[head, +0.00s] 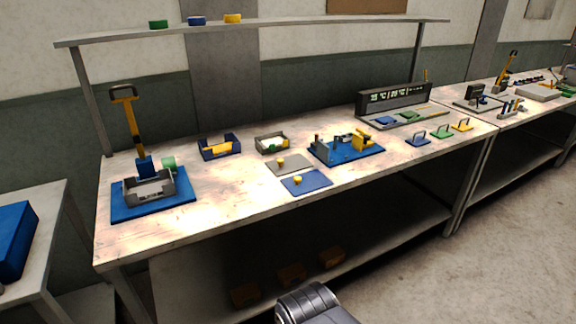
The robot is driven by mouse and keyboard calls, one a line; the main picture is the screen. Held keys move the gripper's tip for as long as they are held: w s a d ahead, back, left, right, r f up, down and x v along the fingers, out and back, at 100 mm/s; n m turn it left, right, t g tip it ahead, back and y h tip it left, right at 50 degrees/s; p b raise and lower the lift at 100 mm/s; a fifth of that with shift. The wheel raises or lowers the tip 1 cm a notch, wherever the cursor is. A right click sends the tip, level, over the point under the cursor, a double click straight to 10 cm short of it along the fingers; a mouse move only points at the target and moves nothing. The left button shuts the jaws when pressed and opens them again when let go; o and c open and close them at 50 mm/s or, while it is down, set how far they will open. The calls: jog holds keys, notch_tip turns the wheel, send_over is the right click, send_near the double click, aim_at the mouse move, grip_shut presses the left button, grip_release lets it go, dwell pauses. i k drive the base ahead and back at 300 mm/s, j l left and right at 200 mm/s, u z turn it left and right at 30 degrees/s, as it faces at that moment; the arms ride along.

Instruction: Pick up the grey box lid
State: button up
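My gripper is not in view; only a dark rounded part of my arm shows at the bottom edge.
A blue box (220,152) stands left of the grey box. A blue-based fixture (352,155) stands close to the right of the lids. A lever press (140,165) on a blue base is at the left end. The bench front before the lids is clear.

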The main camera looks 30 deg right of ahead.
aim_at(281, 167)
jog(key=i+l, duration=0.55)
jog(key=i, duration=0.15)
jog(key=i+l, duration=0.55)
jog(key=i, duration=0.15)
